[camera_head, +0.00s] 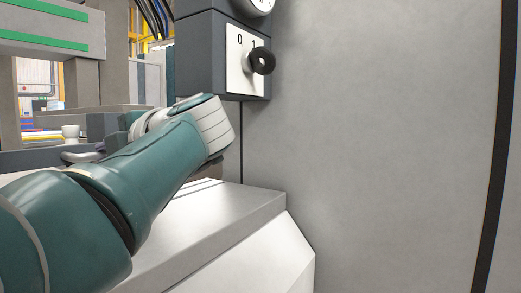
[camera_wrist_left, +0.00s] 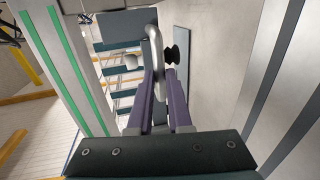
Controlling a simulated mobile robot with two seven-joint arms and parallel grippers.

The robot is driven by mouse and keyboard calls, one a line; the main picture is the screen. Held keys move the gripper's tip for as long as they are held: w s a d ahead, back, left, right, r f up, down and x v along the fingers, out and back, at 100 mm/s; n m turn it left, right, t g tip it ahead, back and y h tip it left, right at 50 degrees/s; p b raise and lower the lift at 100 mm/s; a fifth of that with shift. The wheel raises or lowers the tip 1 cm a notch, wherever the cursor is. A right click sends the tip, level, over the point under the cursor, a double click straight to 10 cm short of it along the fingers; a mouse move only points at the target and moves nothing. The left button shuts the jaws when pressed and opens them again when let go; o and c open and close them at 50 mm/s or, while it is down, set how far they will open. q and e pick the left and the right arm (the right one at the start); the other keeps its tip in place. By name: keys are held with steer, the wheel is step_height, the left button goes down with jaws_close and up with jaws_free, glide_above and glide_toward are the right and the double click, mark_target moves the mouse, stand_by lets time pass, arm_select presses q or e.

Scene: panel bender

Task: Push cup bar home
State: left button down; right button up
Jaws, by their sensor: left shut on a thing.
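The bar in my left gripper is a pale rounded handle (camera_wrist_left: 156,62) that stands up between the fingers in the left wrist view. My left gripper (camera_wrist_left: 162,80) has purple fingers and is shut on this handle. In the head view the gripper (camera_head: 98,149) is mostly hidden behind my teal forearm and pale wrist. A pale curved piece (camera_head: 76,157) shows beside it, probably the same handle. I cannot tell how far in the bar sits. My right gripper is in neither view.
A black knob (camera_head: 262,61) on a white plate and a gauge (camera_head: 257,4) sit above my wrist. A large grey panel (camera_head: 390,140) fills the right. A grey ledge (camera_head: 220,215) lies below my arm. A small white cup-like thing (camera_head: 70,132) stands at the left.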

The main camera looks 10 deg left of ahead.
arm_select(q)
steer(key=x, duration=0.4)
steer(key=shift+w+a+r, duration=0.1)
steer(key=shift+r, duration=0.3)
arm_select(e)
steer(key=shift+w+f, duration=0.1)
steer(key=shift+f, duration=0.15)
arm_select(q)
steer(key=c, duration=0.8)
jaws_free()
steer(key=shift+c, duration=0.2)
